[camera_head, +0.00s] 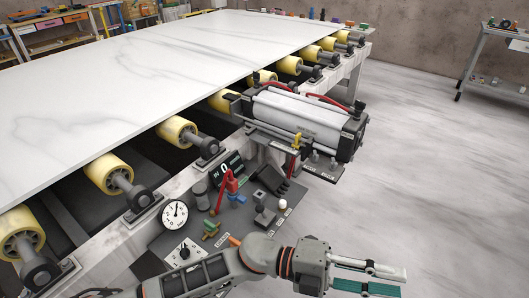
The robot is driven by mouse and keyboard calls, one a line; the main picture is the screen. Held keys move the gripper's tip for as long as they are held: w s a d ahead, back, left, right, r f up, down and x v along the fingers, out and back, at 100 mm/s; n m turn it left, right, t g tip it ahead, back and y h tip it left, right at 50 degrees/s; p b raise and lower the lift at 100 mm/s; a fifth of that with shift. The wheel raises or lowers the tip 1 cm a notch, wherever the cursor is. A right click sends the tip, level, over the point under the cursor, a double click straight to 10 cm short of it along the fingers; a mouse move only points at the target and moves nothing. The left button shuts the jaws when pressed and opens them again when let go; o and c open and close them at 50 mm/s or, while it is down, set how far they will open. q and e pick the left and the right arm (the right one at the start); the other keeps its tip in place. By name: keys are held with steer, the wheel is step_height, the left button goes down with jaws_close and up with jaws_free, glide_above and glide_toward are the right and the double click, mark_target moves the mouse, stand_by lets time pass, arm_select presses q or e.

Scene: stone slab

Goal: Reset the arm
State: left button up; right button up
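My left arm (205,276) comes in along the bottom edge, in front of the control panel. Its gripper (398,281) points right over the open floor. The two fingers, one pale and one with a teal face, stand apart with nothing visible between them, so it is open and empty. My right gripper is not in view.
A white stone slab (130,85) lies on a conveyor with yellow rollers (108,174). A control panel with a dial gauge (174,214) and a red lever (231,181) is beside my arm. A grey cylinder unit (300,117) sits at the conveyor's edge. Floor (430,170) at right is clear.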

arm_select(q)
steer(key=w+a+n+t+p, duration=0.1)
steer(key=w+a+n+t, duration=0.9)
steer(key=w+n+t, duration=0.65)
steer(key=a+f+n+t+y, duration=0.6)
steer(key=a+f+n, duration=0.1)
steer(key=a+n, duration=0.2)
steer(key=s+a+f+n+g+y, duration=0.1)
steer(key=s+a+f+n+y, duration=0.1)
steer(key=a+f, duration=0.4)
steer(key=s+a+f+n+g+y+p, duration=0.1)
steer(key=s+a+f+n+g+y, duration=0.1)
steer(key=s+a+f, duration=0.5)
steer(key=s+a+f+n+g+y+p, duration=0.1)
steer(key=s+a+f+n+g+y, duration=0.1)
steer(key=s+a+f+n+y, duration=0.2)
steer(key=a+f+y, duration=0.1)
steer(key=a+f, duration=0.2)
steer(key=a, duration=0.4)
steer(key=shift+s+a+y, duration=0.25)
steer(key=shift+s+y, duration=0.05)
steer(key=shift+y, duration=0.1)
